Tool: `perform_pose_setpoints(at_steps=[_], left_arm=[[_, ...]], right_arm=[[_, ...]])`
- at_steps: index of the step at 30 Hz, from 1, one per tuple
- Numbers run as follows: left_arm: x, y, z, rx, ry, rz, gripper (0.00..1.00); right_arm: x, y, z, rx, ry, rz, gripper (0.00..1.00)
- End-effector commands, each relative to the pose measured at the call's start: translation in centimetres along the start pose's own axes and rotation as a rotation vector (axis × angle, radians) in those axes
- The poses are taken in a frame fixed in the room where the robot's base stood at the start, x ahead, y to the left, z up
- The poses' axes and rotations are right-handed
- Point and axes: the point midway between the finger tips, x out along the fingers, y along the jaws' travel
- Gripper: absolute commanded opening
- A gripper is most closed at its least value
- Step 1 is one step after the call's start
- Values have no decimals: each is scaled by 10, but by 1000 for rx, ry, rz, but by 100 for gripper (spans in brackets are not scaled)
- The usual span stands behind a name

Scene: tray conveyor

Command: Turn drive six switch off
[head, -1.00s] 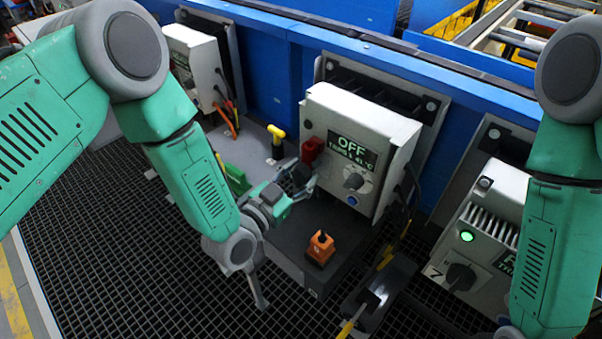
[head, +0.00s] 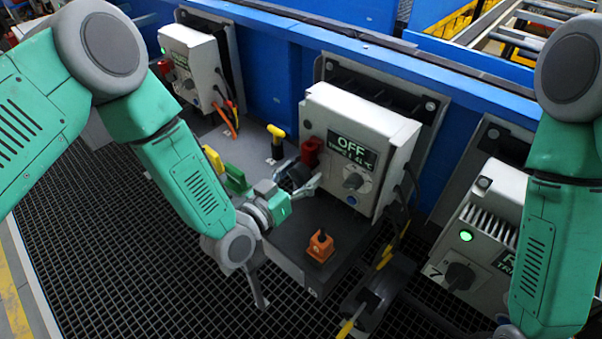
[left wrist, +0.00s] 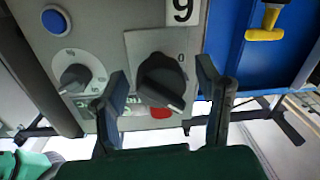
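The drive box (head: 400,138) in the middle of the head view has a green display (head: 352,152) reading OFF. In the left wrist view it is upside down, and its number label (left wrist: 183,11) looks like a 9, which fits an inverted 6. Its black rotary switch (left wrist: 160,78) has a handle lying diagonally, near a 0 mark. My left gripper (head: 304,179) is at the box's lower left. In the wrist view its open fingers (left wrist: 165,105) stand either side of the switch; contact cannot be told. My right gripper is out of view.
A grey dial (head: 355,181) and blue button (left wrist: 56,20) are right of the switch in the head view. Neighbouring boxes stand left (head: 197,62) and right (head: 485,225). A yellow-topped post (head: 277,140) is nearby.

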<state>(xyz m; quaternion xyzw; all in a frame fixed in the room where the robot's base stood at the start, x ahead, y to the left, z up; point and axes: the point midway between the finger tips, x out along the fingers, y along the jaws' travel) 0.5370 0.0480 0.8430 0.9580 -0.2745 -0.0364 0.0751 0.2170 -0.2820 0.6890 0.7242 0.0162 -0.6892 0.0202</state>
Motion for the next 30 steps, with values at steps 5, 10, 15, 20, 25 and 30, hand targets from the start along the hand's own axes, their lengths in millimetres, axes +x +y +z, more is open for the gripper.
perform_pose_setpoints(at_steps=[5, 10, 15, 20, 25, 30], left_arm=[[-4, 0, 0, 0, -1, 0, 59], [-29, 0, 1, 0, -4, -1, 59], [-67, 0, 1, -2, -5, -1, 59], [-97, 0, 2, -1, -5, -1, 59], [-115, -1, 2, 0, -3, -1, 59], [-119, -1, 1, 0, -1, 0, 59]], right_arm=[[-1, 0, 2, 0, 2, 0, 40], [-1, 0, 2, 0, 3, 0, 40], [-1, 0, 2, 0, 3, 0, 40], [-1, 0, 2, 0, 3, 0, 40], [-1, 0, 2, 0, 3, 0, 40], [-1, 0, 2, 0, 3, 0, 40]])
